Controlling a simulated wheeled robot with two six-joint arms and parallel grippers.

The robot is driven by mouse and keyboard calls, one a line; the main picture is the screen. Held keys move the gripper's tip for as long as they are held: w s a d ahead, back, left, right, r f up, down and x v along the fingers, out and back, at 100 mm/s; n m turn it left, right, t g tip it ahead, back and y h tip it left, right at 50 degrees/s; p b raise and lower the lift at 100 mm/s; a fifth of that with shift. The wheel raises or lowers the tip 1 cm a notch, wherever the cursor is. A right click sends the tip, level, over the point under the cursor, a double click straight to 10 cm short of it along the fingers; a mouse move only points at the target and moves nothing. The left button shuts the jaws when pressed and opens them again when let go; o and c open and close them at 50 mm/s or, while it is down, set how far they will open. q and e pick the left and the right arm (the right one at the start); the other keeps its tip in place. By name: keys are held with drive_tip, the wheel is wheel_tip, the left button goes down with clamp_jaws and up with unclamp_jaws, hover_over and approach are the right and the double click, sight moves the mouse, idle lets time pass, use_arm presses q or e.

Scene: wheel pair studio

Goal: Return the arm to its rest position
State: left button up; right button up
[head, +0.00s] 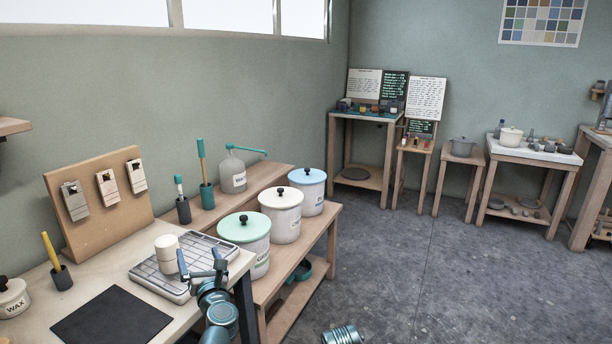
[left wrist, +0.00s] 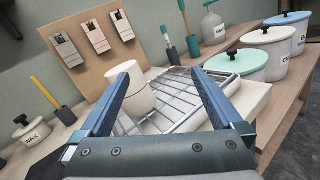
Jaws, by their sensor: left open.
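My left gripper (head: 200,257) is open at the front right edge of the drying rack (head: 203,249). In the left wrist view the open fingers (left wrist: 165,72) spread over the rack (left wrist: 195,110), with nothing held between them. A white two-part vessel (head: 168,261), narrower at its base, stands upright on the rack just left of and beyond the gripper. In the left wrist view the vessel (left wrist: 132,98) shows beside the left finger, which overlaps part of it; I cannot tell whether they touch. My right gripper is not in view.
The workbench holds a dark mat (head: 112,317), a wax jar (head: 12,297), a yellow-handled tool in a cup (head: 61,277) and a tile board (head: 103,208). Lidded buckets (head: 245,237) stand on the shelf close right of the arm. The floor (head: 430,260) farther right is open.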

use_arm(q)
drive_tip(key=w+d+m+t+h, duration=0.2)
drive_tip(key=w+d+m+h, duration=0.2)
drive_tip(key=d+m+h, duration=0.45)
drive_tip(key=s+d+f+m+g+h, duration=0.2)
drive_tip(key=d+f+m+g+h, duration=0.35)
drive_tip(key=d+f+m, duration=0.85)
drive_tip(key=s+a+f+m+g, duration=0.2)
drive_tip(key=s+f+m+g, duration=0.5)
drive_tip(key=m, duration=0.5)
drive_tip(key=s+a+f+m+g+y, duration=0.3)
drive_tip(key=s+a+m+g+y, duration=0.15)
drive_tip(key=s, duration=0.65)
drive_tip(key=s+d+r+m+p, duration=0.1)
drive_tip(key=s+d+r+p, duration=0.1)
drive_tip(key=r+p, duration=0.5)
drive_tip(key=s+d+r+m+g+p, duration=0.1)
drive_tip(key=s+d+r+p, duration=0.1)
drive_tip(key=d+r+p, duration=0.2)
drive_tip(key=s+d+r+m+p, duration=0.2)
drive_tip(key=d+r+p, duration=0.2)
drive_tip(key=r+p, duration=0.6)
drive_tip(key=shift+r+y, duration=0.35)
drive_tip(key=shift+s, duration=0.1)
